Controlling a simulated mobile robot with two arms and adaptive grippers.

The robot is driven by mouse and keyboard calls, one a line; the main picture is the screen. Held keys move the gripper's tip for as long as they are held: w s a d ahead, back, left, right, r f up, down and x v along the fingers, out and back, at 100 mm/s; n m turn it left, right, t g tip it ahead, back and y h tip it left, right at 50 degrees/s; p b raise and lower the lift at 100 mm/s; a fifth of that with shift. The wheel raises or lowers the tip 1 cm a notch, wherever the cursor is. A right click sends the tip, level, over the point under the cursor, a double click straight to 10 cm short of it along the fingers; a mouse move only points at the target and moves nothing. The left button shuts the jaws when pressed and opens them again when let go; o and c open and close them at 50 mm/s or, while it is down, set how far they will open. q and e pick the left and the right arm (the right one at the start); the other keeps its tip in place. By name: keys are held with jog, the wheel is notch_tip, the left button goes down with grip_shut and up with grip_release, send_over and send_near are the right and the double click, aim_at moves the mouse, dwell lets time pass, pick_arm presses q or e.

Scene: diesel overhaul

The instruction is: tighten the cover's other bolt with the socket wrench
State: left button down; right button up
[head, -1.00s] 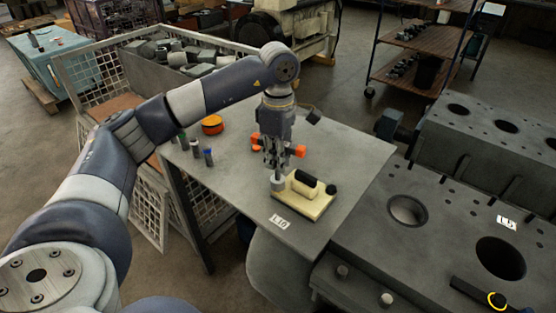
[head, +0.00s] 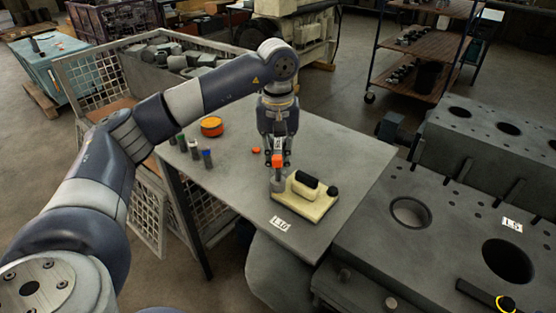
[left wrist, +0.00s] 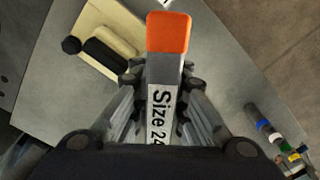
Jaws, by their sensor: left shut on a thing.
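The cover (head: 314,208) is a cream plate with a black block on top, lying on the grey table. A black knob-like bolt (head: 333,191) shows at its right end. My left gripper (head: 278,150) points down above the cover's left end, shut on the socket wrench (head: 278,161). The wrench has an orange handle end and a grey socket below, standing at the cover's left end. Any bolt under the socket is hidden. In the left wrist view, the wrench (left wrist: 168,70) reads "Size 24" and the cover (left wrist: 125,25) is at upper left. My right gripper is not in view.
An orange round container (head: 211,126) and several small cylinders (head: 194,149) stand on the table's left side. Grey engine blocks (head: 440,235) with round bores stand at the right. A mesh crate (head: 95,75) of parts is behind. The table's back right is clear.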

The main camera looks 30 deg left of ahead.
pick_arm(q)
jog(key=m, duration=0.4)
jog(key=shift+m, duration=0.4)
jog(key=shift+r, duration=0.1)
